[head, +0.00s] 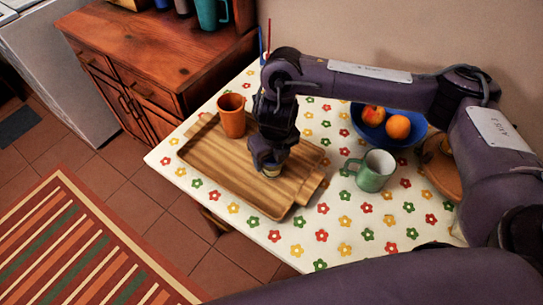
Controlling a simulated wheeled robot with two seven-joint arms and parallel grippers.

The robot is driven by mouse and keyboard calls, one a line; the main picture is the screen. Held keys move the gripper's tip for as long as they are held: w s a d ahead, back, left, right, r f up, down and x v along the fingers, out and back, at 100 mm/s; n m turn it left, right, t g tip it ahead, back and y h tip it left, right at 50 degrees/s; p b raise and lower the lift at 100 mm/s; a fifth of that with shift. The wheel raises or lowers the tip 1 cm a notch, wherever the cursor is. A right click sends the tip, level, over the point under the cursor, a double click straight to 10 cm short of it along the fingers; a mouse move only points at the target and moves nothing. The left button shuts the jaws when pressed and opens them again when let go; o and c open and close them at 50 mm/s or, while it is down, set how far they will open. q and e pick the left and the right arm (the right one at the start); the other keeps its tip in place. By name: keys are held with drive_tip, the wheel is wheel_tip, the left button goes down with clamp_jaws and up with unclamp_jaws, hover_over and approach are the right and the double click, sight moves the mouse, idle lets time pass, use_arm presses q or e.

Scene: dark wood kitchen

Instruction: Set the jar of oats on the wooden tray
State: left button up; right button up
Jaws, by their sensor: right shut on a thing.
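The wooden tray (223,178) lies on the flowered tablecloth near the table's left side. My right gripper (268,163) points down over the tray's right half and is shut on the jar of oats (270,171). My left gripper is not in view.
An orange cup (232,115) stands at the tray's back edge, close left of my right gripper. A green mug (374,171) stands to the right. A blue bowl (372,134) with fruit is behind it. A wooden cabinet (160,60) stands at the back left.

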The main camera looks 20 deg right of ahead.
drive_tip(key=shift+f, duration=0.15)
drive_tip(key=o, duration=1.2)
drive_tip(key=shift+r, duration=0.55)
drive_tip(key=r+p, duration=0.1)
drive_tip(key=r, duration=0.2)
drive_tip(key=s+r+p, duration=0.1)
drive_tip(key=r, duration=0.7)
drive_tip(key=shift+s+d+r+p, duration=0.15)
drive_tip(key=shift+s+p, duration=0.1)
drive_tip(key=shift+p, duration=0.15)
